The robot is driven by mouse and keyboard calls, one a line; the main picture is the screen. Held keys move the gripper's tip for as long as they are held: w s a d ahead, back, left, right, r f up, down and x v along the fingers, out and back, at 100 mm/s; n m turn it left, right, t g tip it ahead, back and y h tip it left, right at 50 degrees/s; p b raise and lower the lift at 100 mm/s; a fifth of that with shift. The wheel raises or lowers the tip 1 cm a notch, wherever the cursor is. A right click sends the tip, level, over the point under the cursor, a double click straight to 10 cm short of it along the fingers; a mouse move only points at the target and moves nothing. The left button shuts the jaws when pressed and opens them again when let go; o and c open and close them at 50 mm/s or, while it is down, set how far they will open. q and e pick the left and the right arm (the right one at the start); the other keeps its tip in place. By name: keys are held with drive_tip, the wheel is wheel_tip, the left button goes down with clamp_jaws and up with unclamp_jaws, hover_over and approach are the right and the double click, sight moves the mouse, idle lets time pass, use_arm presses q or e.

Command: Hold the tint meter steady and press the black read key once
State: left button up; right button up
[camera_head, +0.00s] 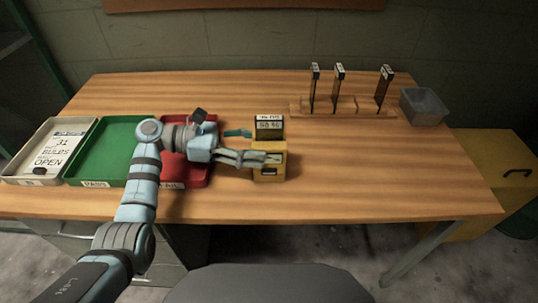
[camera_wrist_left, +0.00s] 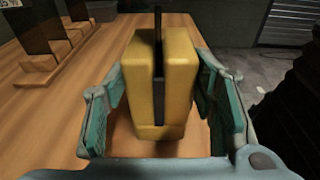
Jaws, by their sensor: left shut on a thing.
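In the left wrist view the meter (camera_wrist_left: 180,85) sits between the teal finger pads of the gripper (camera_wrist_left: 160,112). A dark slot runs down its face, and a thin dark upright piece shows above it. I cannot make out the black read key for certain. My right gripper is not in view.
A red tray (camera_head: 197,179) lies under my left arm, with a green tray (camera_head: 102,150) and a white tray with a card (camera_head: 22,166) further left. A wooden rack (camera_head: 325,112) holds three dark upright plates at the back. A clear bin (camera_head: 424,106) stands right. The bench's front right is clear.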

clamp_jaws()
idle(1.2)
